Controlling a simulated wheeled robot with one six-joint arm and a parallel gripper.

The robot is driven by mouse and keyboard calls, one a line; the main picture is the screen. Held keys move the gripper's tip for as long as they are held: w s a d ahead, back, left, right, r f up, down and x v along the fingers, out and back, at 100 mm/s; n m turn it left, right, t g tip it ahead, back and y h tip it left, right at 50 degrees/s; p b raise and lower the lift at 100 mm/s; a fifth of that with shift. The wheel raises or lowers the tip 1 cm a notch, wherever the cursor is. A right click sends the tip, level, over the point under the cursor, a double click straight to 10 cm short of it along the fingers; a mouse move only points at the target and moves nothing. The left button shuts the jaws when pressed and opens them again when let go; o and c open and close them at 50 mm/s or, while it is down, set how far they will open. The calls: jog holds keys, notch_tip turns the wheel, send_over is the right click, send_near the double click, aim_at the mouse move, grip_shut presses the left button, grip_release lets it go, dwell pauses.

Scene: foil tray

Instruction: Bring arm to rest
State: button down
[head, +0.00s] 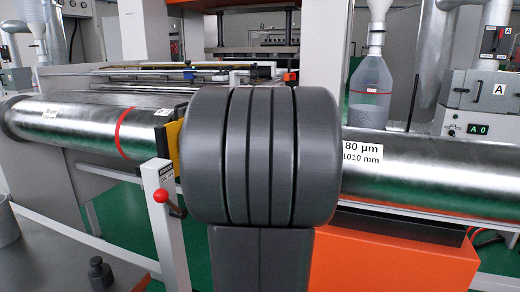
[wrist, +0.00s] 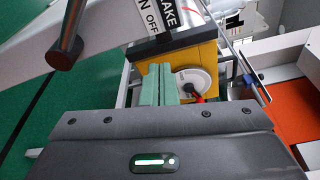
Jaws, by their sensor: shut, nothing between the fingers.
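My gripper (wrist: 157,72) shows in the wrist view as two pale green fingers side by side, shut and with nothing between them. Its dark grey body fills the bottom of that view. Beyond the fingertips is a yellow housing (wrist: 203,54) with a pale round disc and a red knob (wrist: 198,98). I cannot tell whether the fingers touch it. In the head view, a large dark grey joint of my arm (head: 258,155) fills the middle, and my gripper is hidden there.
A shiny foil roll (head: 75,125) lies left of my arm, and a labelled roll (head: 430,170) lies right. A red-handled lever (head: 164,198) stands on a white post. An orange block (head: 400,250) sits below the right roll. A clear hopper bottle (head: 369,95) stands behind.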

jog(key=shift+w+d+f+m+g+h+p, duration=0.2)
jog(key=shift+w+f+m+p, duration=0.4)
jog(key=shift+p, duration=0.8)
jog(key=shift+w+d+f+m+g+p, duration=0.15)
jog(key=shift+w+d+f+m+p, duration=0.2)
jog(key=shift+w+m+p, duration=0.75)
jog(key=shift+w+d+f+m+g+h+p, duration=0.15)
jog(key=shift+f+m+p, duration=0.35)
jog(key=shift+p, duration=1.25)
jog(key=shift+s, duration=0.1)
